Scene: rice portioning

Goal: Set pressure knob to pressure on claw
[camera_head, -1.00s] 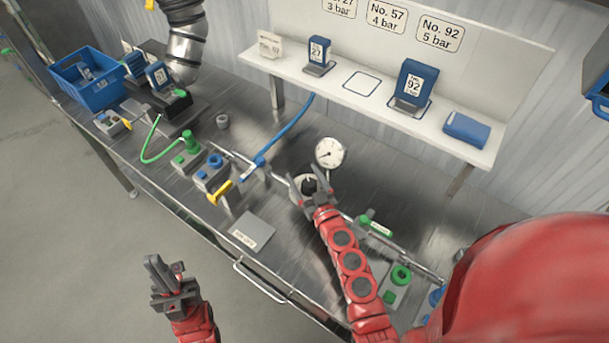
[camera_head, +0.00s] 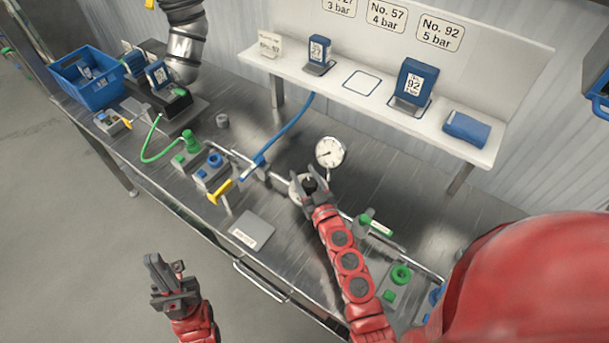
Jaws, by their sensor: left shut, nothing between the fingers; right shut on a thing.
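The pressure knob (camera_head: 310,186) is a small dark knob on a round light regulator body (camera_head: 296,190) in the pipe line on the metal bench. My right gripper (camera_head: 312,188) is shut on the knob from the front and hides part of it. A round white pressure gauge (camera_head: 330,152) with a dark needle stands just behind the knob; its numbers are too small to read. My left gripper (camera_head: 165,275) is shut and empty, in front of the bench over the floor. The claw is not clearly identifiable. Wall signs pair No. 57 with 4 bar (camera_head: 387,17) and No. 92 with 5 bar (camera_head: 441,33).
A white shelf (camera_head: 340,88) behind carries blue blocks, including No. 92 (camera_head: 413,84). A yellow-handled valve (camera_head: 220,192), a blue hose (camera_head: 285,132) and green and blue fittings stand left of the knob. A green valve (camera_head: 366,220) is close on its right.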

